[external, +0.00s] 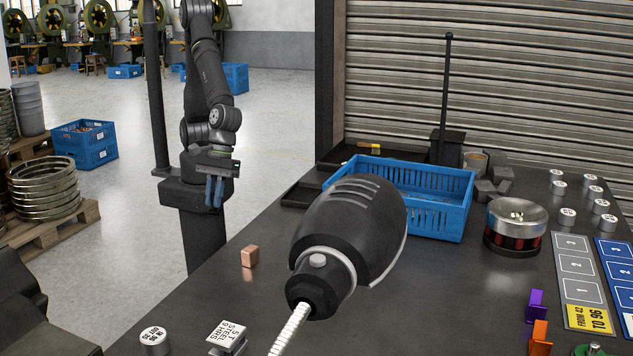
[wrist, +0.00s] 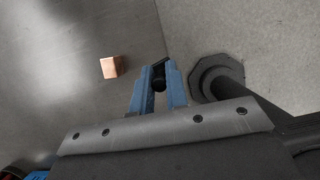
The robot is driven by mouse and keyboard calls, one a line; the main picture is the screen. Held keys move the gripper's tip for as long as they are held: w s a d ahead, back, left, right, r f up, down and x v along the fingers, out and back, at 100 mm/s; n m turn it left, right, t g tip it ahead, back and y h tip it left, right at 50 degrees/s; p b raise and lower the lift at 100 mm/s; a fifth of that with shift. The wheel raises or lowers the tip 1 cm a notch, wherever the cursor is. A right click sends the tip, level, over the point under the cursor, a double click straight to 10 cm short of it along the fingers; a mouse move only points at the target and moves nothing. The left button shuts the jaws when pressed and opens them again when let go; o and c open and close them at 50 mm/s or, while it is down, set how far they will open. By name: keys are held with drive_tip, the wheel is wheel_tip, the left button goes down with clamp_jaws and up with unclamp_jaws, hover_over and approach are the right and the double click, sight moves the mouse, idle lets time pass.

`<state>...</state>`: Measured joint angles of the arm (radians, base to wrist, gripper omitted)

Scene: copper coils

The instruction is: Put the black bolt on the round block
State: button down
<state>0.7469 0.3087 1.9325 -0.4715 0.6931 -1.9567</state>
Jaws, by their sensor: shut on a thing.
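My gripper (external: 214,192) has blue fingers pointing down. It is at the far left edge of the dark table, away from the labelled blocks. In the wrist view the fingers (wrist: 158,92) are shut on a small black bolt (wrist: 159,78), which shows between their tips. The bolt cannot be made out in the external view. A round white-topped block (external: 152,338) with black print stands at the table's front left, well apart from my gripper. More small round white-topped pieces (external: 567,216) stand at the right back. The round block is not seen in the wrist view.
A copper cube (external: 250,257) lies on the table near my gripper. A square printed block (external: 228,336) stands beside the round block. A large black tool with a pale cable (external: 345,235) blocks the external view's middle. A blue crate (external: 440,215) stands behind it.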

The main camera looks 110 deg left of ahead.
drive_tip(key=w+d+r, duration=0.1)
drive_tip(key=w+d, duration=0.1)
drive_tip(key=d, duration=0.8)
drive_tip(key=w+d+r, duration=0.1)
drive_tip(key=d+r, duration=0.1)
drive_tip(key=d, duration=0.9)
drive_tip(key=s+d+n, duration=0.1)
drive_tip(key=s+d, duration=0.1)
drive_tip(key=d, duration=0.7)
drive_tip(key=s+d+n, duration=0.1)
drive_tip(key=s+d, duration=0.2)
drive_tip(key=d, duration=0.7)
approach(148, 341)
drive_tip(key=shift+s+d+r+t, duration=0.1)
drive_tip(key=shift+d+t, duration=0.1)
drive_tip(key=shift+d, duration=0.25)
drive_tip(key=shift+s+d+t, duration=0.15)
drive_tip(key=shift+d+t, duration=0.05)
drive_tip(key=shift+d, duration=0.2)
drive_tip(key=shift+f, duration=2)
drive_tip(key=shift+f, duration=0.2)
drive_tip(key=c, duration=1.4)
unclamp_jaws()
drive_tip(key=shift+r, duration=0.1)
